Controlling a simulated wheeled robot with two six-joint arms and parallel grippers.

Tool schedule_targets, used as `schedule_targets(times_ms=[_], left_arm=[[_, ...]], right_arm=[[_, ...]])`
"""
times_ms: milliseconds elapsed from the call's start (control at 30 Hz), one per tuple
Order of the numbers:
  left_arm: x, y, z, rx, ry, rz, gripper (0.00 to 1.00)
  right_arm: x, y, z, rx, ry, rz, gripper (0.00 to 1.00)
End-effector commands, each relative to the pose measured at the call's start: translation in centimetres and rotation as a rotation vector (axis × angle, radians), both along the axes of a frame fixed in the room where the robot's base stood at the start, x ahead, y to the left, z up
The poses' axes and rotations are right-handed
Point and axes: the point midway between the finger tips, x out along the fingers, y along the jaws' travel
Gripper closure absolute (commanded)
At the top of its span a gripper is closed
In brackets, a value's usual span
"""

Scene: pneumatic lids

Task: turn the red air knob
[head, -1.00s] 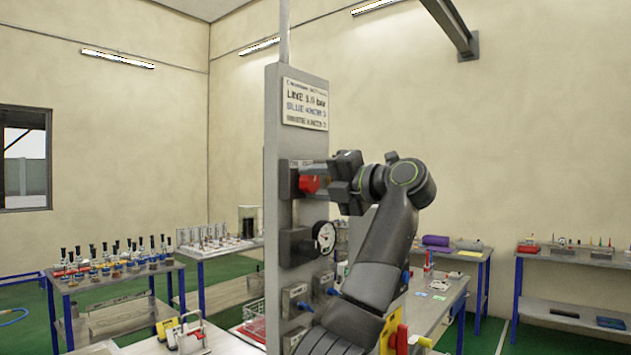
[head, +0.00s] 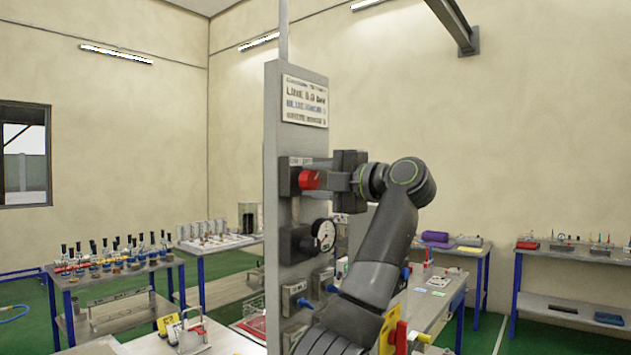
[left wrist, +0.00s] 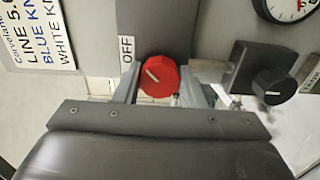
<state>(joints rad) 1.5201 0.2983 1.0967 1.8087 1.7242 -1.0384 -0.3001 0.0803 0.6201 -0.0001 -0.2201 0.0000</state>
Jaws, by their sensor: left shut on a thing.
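The red air knob (head: 309,180) sits on a dark block on the upright grey panel (head: 272,130), below the printed sign. My left gripper (head: 322,179) reaches it from the right and is shut on it. In the left wrist view the red knob (left wrist: 159,76) lies between the two grey fingers, and its white mark slants toward upper left. An OFF label (left wrist: 127,50) is beside it. The finger contact is partly hidden. My right gripper is not in view.
A round gauge (head: 324,234) is on the panel below the red knob. A black knob (left wrist: 274,85) on a dark block is close to the fingers in the left wrist view. Benches with bottles (head: 110,255) and tools stand around. Free air lies right of my arm.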

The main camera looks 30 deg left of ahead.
Motion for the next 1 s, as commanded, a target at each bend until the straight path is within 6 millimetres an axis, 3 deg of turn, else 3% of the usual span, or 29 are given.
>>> schedule_targets(times_ms=[267, 300, 433, 767, 867, 1000], left_arm=[[0.0, 0.0, 0.1, 0.002, 0.002, -0.002, 0.86], [0.0, 0.0, 0.1, 0.002, 0.002, -0.002, 0.58], [0.0, 0.0, 0.0, 0.001, 0.002, -0.001, 0.42], [0.0, -0.3, -0.1, 0.000, 0.001, -0.001, 0.42], [0.0, -1.2, -0.2, 0.000, 0.001, -0.002, 0.42], [-0.2, -4.0, -0.4, 0.000, 0.000, -0.005, 0.42]], right_arm=[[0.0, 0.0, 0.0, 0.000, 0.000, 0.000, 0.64], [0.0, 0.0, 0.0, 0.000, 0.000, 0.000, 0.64], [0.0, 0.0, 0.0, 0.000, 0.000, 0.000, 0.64], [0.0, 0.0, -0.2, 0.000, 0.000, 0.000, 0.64], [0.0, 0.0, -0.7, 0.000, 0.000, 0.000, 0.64], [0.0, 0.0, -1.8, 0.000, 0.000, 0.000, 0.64]])
